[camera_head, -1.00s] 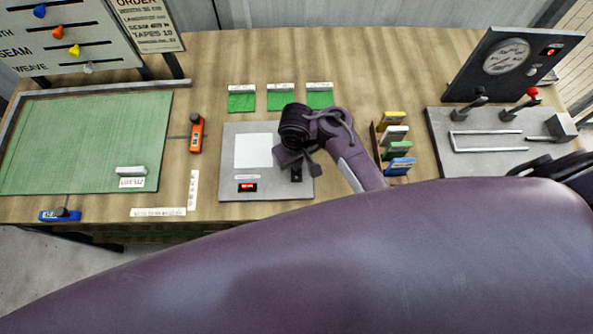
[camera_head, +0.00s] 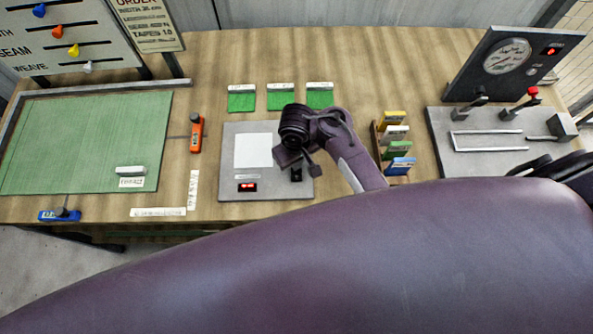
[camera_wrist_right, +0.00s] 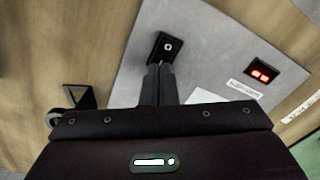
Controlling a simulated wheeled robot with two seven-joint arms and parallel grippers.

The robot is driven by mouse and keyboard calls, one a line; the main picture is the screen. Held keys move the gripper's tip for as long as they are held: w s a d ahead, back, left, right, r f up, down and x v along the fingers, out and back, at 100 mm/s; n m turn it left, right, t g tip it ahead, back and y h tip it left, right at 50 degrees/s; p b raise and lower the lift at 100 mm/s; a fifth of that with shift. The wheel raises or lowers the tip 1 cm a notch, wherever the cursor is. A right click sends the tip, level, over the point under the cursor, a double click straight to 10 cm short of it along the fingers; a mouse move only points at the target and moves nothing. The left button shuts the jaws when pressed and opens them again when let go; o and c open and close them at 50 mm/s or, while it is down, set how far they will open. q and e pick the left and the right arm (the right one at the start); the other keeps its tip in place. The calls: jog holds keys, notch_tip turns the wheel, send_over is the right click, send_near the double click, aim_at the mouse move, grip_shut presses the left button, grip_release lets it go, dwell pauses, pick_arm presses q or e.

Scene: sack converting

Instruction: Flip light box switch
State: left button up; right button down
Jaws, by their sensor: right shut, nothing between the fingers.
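The light box (camera_head: 228,180) is a grey panel on the wooden bench, with a pale square window (camera_head: 253,150) and a small red display (camera_head: 247,187). Its black switch (camera_head: 296,174) is at the lower right of the panel, partly hidden by my right gripper in the head view. In the right wrist view the switch (camera_wrist_right: 167,46) shows a light mark, just beyond the fingertips. My right gripper (camera_wrist_right: 159,70) is shut and empty, its fingertips at or very near the switch; contact cannot be told. My left gripper is not in view.
A rack of coloured cards (camera_head: 396,147) stands right of the light box. Green swatches (camera_head: 281,98) lie behind it. An orange tool (camera_head: 196,134) and a green mat (camera_head: 85,140) are to the left. A grey lever panel (camera_head: 480,150) is at the right.

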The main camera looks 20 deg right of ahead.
jog(key=shift+f+b, duration=0.5)
jog(key=shift+f, duration=0.3)
notch_tip(320, 180, up, 3)
jog(key=p, duration=0.3)
jog(key=shift+a+r, duration=0.1)
jog(key=shift+r, duration=1.95)
